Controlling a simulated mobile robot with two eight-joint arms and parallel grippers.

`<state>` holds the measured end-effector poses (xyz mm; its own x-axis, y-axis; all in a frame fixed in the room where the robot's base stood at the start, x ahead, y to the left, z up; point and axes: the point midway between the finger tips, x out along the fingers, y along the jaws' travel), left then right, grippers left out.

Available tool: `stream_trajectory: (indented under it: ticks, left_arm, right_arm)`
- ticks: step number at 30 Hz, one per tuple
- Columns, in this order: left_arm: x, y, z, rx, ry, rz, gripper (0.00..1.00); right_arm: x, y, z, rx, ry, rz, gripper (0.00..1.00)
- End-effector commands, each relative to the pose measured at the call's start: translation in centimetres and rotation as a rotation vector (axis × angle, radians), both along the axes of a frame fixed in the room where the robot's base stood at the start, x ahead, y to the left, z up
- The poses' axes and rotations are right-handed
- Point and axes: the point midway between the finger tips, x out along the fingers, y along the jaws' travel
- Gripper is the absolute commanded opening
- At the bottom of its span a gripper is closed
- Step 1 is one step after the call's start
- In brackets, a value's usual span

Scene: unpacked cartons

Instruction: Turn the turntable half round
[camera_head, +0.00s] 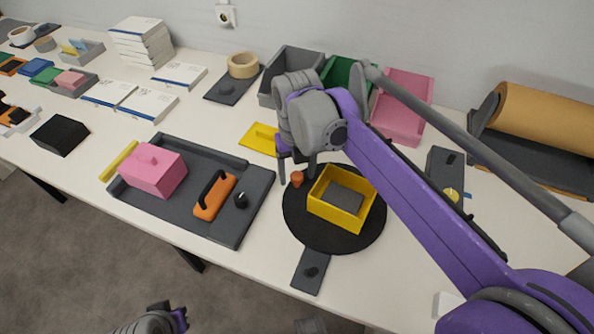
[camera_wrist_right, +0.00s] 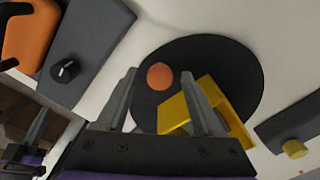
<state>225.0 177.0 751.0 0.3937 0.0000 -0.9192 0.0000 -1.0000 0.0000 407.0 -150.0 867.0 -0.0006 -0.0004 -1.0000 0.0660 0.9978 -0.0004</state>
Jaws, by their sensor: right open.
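The turntable (camera_head: 295,222) is a flat black disc on the white table; it also shows in the right wrist view (camera_wrist_right: 220,62). A small orange knob (camera_head: 297,179) stands near its far left rim, and in the wrist view the knob (camera_wrist_right: 160,77) appears between my fingers. A yellow open box (camera_head: 335,215) with a dark grey block (camera_head: 343,198) inside sits on the disc. My right gripper (camera_head: 298,168) is open, its fingers around or just above the knob; I cannot tell contact. Part of my left gripper (camera_head: 165,320) shows at the bottom edge; its jaws are unclear.
A yellow plate (camera_head: 258,139) lies behind. Grey, green and pink bins (camera_head: 405,105) stand at the back.

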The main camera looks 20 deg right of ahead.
Motion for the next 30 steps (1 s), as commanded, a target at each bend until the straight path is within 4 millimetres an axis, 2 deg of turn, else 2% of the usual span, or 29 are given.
stream_trajectory:
  ticks: [5,12,18,22,30]
  left_arm:
    - [0.0,0.0,0.6,0.000,-0.002,0.000,0.00]
    - [-0.1,0.0,2.1,0.000,-0.007,0.000,0.00]
    - [-0.1,0.0,2.8,0.000,-0.010,0.000,0.00]
    - [-0.1,0.0,3.0,0.000,-0.010,0.000,0.00]
    - [-0.1,0.0,3.0,0.000,-0.010,0.000,0.00]
  right_arm:
    - [0.0,0.0,1.8,0.000,-0.001,0.000,0.69]
    - [0.0,0.0,6.8,0.000,-0.001,0.000,0.69]
    - [0.0,0.0,9.8,0.000,0.000,0.000,0.69]
    - [0.0,0.0,10.6,0.000,0.000,0.000,0.69]
    - [0.0,0.0,10.8,0.000,0.000,0.000,0.69]
